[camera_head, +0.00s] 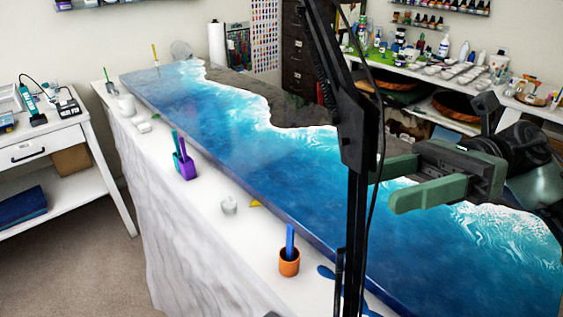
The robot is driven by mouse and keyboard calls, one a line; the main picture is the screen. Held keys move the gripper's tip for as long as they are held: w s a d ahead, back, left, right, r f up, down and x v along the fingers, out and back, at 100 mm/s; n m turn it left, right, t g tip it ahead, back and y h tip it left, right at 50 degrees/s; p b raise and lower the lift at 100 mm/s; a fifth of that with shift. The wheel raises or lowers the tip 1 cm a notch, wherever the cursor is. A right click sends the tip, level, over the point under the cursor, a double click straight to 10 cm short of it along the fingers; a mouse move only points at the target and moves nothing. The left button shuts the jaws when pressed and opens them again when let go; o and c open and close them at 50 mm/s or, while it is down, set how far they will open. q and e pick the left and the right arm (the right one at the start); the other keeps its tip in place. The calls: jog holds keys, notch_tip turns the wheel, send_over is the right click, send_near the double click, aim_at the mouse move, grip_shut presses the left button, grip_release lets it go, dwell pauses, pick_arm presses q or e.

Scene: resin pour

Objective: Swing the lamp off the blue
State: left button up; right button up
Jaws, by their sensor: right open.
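The lamp shows as a black jointed arm (352,120) with a spring, rising in front of the blue from the bottom edge and leaning up left out of the top. Its head is not in view. The blue resin slab (240,140) with white wave patterns lies along the white-draped table (205,225). My right gripper (388,187) comes in from the right with green fingers, open and empty. Its fingertips point at the lamp's upright, just right of it in the picture; I cannot tell the depth gap. My left gripper is not in view.
A white side table (62,137) stands left. A cluttered workbench (455,80) is behind.

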aim_at(360, 192)
jog(key=p+x, duration=0.1)
jog(key=x, duration=0.2)
jog(key=shift+s+r+p, duration=0.2)
jog(key=shift+r+p, duration=0.1)
jog(key=shift+p, duration=0.1)
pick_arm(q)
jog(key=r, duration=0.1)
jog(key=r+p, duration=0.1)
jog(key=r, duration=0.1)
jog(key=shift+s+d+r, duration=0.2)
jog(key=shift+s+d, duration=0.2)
pick_arm(e)
jog(key=x, duration=0.4)
jog(key=shift+a+f, duration=0.25)
jog(key=shift+a, duration=0.05)
jog(key=shift+w, duration=0.1)
grip_shut()
